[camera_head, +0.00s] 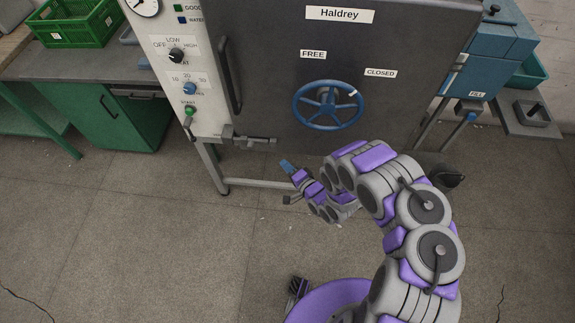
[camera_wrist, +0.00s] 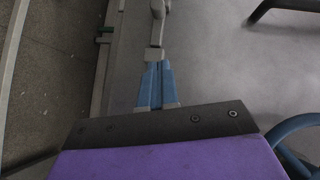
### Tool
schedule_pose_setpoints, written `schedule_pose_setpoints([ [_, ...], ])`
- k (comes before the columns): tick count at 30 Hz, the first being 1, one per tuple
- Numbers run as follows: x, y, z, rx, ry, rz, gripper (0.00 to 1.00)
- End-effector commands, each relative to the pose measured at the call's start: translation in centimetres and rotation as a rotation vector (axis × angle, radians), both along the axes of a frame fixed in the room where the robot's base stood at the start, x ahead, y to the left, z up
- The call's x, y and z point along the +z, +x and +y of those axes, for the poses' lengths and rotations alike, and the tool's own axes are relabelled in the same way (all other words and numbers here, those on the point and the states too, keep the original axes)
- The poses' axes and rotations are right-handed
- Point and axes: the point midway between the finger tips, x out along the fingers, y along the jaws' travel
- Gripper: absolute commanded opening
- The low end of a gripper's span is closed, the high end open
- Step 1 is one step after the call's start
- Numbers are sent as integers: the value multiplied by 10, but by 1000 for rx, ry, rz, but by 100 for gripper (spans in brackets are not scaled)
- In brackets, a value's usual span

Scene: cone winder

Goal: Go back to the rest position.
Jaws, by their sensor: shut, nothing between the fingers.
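My gripper (camera_head: 286,165) has blue fingers and is in front of the lower edge of the machine's dark door (camera_head: 340,50), below the blue handwheel (camera_head: 328,105). In the wrist view my gripper (camera_wrist: 158,66) shows its two blue fingers side by side, shut and empty. A grey latch bar (camera_wrist: 156,22) appears just beyond the fingertips there; I cannot tell whether they touch it. The latch (camera_head: 255,141) also shows at the door's lower left in the head view. Part of the blue wheel (camera_wrist: 296,143) is at the wrist view's lower right.
A control panel (camera_head: 182,60) with knobs is left of the door. A green crate (camera_head: 75,32) stands on the left bench. A dark bucket (camera_head: 447,178) is on the floor right of my arm. The floor (camera_head: 130,220) at left is clear.

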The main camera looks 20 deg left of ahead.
Motion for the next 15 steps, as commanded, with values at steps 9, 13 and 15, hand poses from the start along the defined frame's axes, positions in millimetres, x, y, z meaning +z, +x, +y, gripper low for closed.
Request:
schedule_pose_setpoints([
  [9, 2, 0, -3, 1, 3, -2, 0],
  [13, 4, 14, -19, -13, -49, -22, 0],
  [15, 7, 31, -35, -31, -125, -48, 0],
])
